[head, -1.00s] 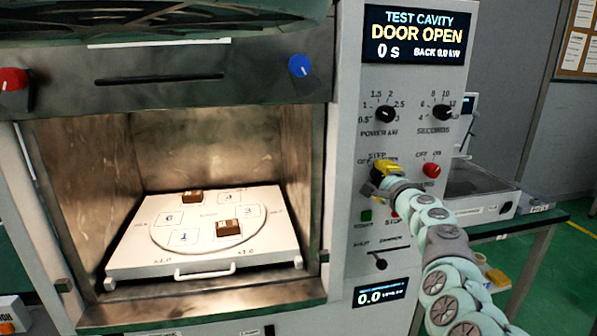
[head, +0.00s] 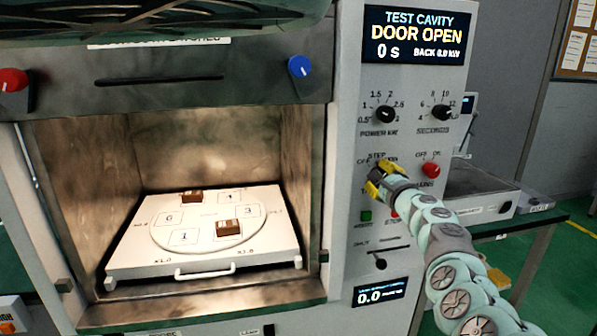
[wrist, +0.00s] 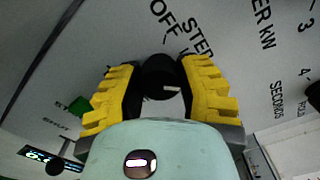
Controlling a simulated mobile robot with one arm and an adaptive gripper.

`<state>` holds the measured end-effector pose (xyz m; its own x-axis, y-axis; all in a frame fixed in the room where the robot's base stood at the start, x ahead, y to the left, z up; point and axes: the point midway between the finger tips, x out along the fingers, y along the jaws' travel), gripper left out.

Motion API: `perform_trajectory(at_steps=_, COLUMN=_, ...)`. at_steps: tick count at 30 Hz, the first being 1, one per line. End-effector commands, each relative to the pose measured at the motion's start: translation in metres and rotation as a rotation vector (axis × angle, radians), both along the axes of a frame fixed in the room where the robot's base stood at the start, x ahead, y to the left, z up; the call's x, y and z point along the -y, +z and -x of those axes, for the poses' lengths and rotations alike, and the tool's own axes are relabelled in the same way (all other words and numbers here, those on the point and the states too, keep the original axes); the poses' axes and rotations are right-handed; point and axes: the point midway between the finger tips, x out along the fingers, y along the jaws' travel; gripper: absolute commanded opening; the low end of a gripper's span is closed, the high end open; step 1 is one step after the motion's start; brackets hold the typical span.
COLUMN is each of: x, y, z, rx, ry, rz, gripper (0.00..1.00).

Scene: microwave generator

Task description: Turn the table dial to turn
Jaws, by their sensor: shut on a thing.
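The table dial (wrist: 158,74) is a round black knob with a white pointer mark, on the grey control panel. In the wrist view it sits between the two yellow fingers of my gripper (wrist: 160,82), which are shut on it from both sides. The words OFF and STEP show beside it; the TURN label is hidden or unclear. In the head view my gripper (head: 381,179) is at the panel under the STEP label, and its fingers mostly cover the dial.
The power knob (head: 385,115) and seconds knob (head: 441,112) are above. A red knob (head: 431,170) is close on the right, and a green button (head: 366,215) is just below. The open cavity at left holds a white tray (head: 130,262) with two brown blocks. The screen (head: 418,35) reads DOOR OPEN.

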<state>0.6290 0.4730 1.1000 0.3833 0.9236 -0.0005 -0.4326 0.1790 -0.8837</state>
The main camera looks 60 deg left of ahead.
Motion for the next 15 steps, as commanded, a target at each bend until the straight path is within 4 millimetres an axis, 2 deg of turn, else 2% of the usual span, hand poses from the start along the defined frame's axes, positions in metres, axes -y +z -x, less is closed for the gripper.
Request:
perform_trajectory(at_steps=5, x=-0.0001, y=-0.0006, z=0.0002, rx=0.0, ry=0.0, rz=0.001, gripper=0.0)
perform_trajectory(at_steps=6, x=-0.0001, y=-0.0006, z=0.0003, rx=0.0, ry=0.0, rz=0.001, gripper=0.42)
perform_trajectory(at_steps=15, x=-0.0001, y=-0.0003, z=0.0001, rx=0.001, ry=0.0, rz=0.001, gripper=0.71)
